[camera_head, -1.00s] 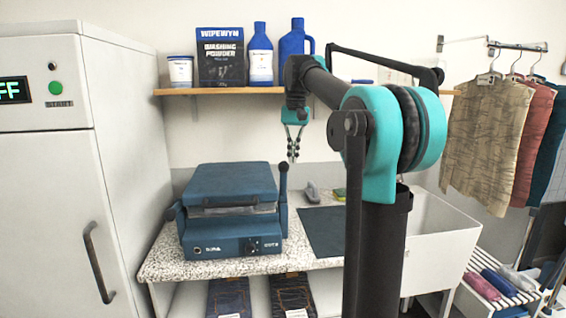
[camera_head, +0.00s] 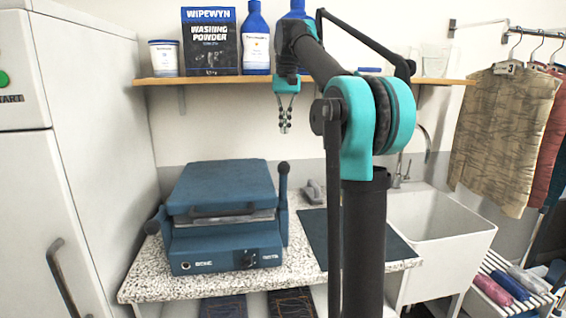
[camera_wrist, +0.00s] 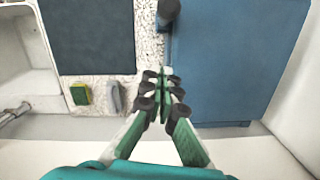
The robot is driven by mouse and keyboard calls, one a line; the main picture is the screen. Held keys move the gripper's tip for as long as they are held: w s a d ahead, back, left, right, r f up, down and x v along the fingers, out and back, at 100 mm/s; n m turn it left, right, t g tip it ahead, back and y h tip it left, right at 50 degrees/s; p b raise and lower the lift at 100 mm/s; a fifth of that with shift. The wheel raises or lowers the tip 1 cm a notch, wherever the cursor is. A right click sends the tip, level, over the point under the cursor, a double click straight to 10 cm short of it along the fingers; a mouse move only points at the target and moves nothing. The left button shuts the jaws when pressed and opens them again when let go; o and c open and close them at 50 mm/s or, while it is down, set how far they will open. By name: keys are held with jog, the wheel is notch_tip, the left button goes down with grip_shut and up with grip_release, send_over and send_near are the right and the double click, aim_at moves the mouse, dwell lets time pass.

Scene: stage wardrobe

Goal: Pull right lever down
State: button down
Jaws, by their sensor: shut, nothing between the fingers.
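A blue press (camera_head: 225,215) sits on the speckled counter with its lid down. Its right lever (camera_head: 283,190) stands upright at the right side with a dark round knob on top. In the wrist view the knob (camera_wrist: 168,10) shows at the top edge, beyond my fingertips, beside the blue lid (camera_wrist: 220,60). My gripper (camera_head: 285,128) is shut and empty, pointing down; in the head view it appears above the knob, apart from it. It also shows in the wrist view (camera_wrist: 163,72). The left lever's knob (camera_head: 153,227) is low at the press's left side.
A dark mat (camera_head: 325,235) and a grey iron-like object (camera_head: 312,190) lie right of the press, beside a white sink (camera_head: 445,225). A shelf (camera_head: 200,81) with bottles and boxes hangs behind my arm. A white cabinet (camera_head: 100,150) stands close on the left.

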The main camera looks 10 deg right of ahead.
aim_at(283, 163)
jog(key=shift+f, duration=0.1)
jog(key=shift+s+a+f, duration=0.2)
jog(key=shift+s+f, duration=0.55)
jog(key=shift+f, duration=1)
jog(key=shift+s+a+f, duration=0.25)
jog(key=shift+s+f, duration=0.55)
jog(key=shift+f, duration=0.95)
jog(key=shift+s+a+f, duration=0.2)
jog(key=shift+s+f, duration=0.55)
jog(key=shift+f, duration=1)
jog(key=shift+s, duration=0.1)
